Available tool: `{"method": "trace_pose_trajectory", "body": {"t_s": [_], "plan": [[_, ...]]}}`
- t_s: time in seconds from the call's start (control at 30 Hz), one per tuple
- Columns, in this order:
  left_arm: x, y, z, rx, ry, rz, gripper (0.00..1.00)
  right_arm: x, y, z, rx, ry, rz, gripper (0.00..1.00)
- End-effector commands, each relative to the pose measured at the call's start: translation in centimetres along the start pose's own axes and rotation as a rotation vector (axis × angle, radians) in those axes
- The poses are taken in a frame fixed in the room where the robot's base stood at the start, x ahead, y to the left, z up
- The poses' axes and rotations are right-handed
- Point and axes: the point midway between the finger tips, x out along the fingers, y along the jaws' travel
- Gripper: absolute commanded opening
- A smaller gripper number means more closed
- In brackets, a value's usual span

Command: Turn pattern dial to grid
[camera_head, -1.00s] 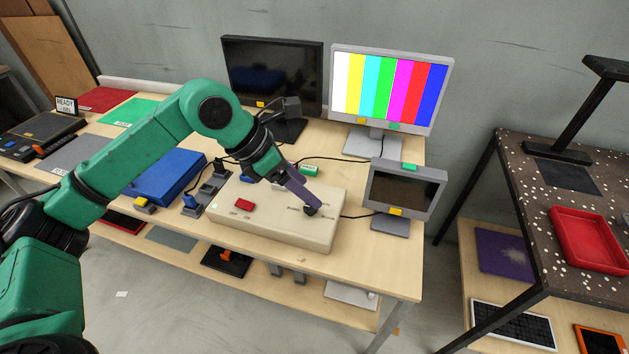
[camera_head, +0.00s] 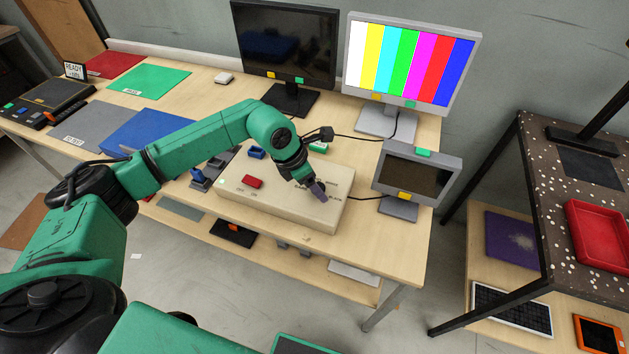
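The beige pattern box (camera_head: 270,205) lies on the wooden table, with a red switch (camera_head: 252,182) on its left part. The dial on its right part is mostly hidden by my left gripper (camera_head: 319,190). My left arm comes in from the left and its fingers point down at the dial. The fingers look close together, but I cannot tell whether they are shut on the dial. The large monitor (camera_head: 408,60) shows vertical colour bars, not a grid. My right gripper is not in view.
A dark monitor (camera_head: 285,42) stands at the back and a small dark-screened monitor (camera_head: 415,174) stands right of the box. Cables run between them. A speckled table (camera_head: 545,190) stands at the right, beyond a gap.

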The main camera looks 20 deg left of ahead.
Motion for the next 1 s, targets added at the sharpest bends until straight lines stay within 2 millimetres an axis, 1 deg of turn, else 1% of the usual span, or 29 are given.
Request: {"method": "trace_pose_trajectory", "body": {"t_s": [0.17,0.2,0.27,0.3,0.37,0.67,0.87,1.0], "plan": [[0.0,0.0,0.0,0.000,0.000,0.000,0.77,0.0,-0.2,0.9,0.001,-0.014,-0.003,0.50],[0.0,0.0,0.0,0.000,0.000,0.000,0.62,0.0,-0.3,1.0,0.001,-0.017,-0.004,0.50],[0.0,0.0,0.0,0.000,0.000,0.000,0.39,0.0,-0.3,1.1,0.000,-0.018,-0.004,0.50],[0.0,0.0,0.0,0.000,0.000,0.000,0.23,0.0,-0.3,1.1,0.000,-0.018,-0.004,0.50],[0.0,0.0,0.0,-0.001,0.000,0.000,0.00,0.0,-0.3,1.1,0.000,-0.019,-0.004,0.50],[0.0,0.1,0.0,0.018,0.000,-0.008,0.00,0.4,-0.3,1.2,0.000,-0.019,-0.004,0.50],[0.2,0.2,-0.1,0.088,-0.001,-0.036,0.00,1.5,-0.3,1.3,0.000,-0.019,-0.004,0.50],[0.3,0.3,-0.1,0.175,-0.001,-0.071,0.00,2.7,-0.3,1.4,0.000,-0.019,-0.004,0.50]]}}
